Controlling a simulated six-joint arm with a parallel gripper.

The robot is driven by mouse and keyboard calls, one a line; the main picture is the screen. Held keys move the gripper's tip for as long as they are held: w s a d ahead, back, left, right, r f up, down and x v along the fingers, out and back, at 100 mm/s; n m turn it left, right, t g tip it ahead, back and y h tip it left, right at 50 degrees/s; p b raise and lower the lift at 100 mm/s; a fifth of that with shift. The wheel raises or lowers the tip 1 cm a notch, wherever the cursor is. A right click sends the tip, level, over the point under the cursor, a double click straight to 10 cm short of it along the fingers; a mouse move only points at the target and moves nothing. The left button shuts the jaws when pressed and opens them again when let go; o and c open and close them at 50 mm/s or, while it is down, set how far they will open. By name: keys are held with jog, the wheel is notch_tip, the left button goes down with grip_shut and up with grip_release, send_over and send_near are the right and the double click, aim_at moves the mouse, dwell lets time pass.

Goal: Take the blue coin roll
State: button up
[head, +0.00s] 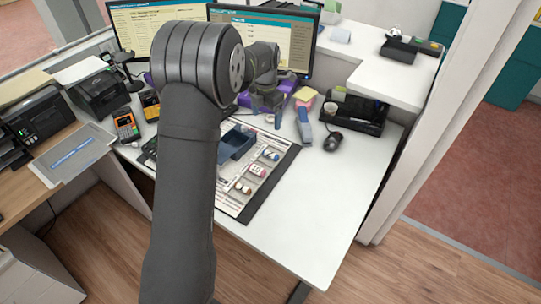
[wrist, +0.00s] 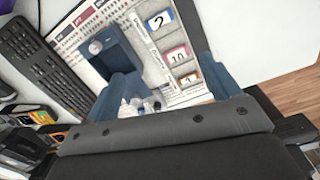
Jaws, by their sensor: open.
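A blue-edged piece marked 2 (wrist: 158,22) lies in the top compartment of a row on the mat in the wrist view. In the head view, a small blue-and-white piece (head: 269,155) lies at the far end of the same row. I cannot tell if either is the blue coin roll itself or a label.
A blue open box (head: 237,142) stands on the mat, left of the row. A pink-edged piece (head: 257,170) lies nearer in the row. A black organiser tray (head: 353,112) and a dark device (head: 332,141) stand right. The white counter's front right is clear.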

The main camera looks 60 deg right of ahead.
jog(key=s+d+n, duration=0.1)
jog(key=s+n, duration=0.1)
send_over(271, 153)
jog(key=shift+n, duration=0.3)
jog(key=f, duration=1.2)
jog(key=shift+s+f, duration=0.2)
jog(key=shift+s, duration=0.1)
jog(key=shift+w+a+f, duration=0.1)
jog(key=shift+w+f, duration=0.1)
jog(key=shift+f, duration=1.15)
jog(key=shift+w+f, duration=0.15)
jog(key=shift+f, duration=1.2)
jog(key=shift+r, duration=0.1)
jog(key=c, duration=1.2)
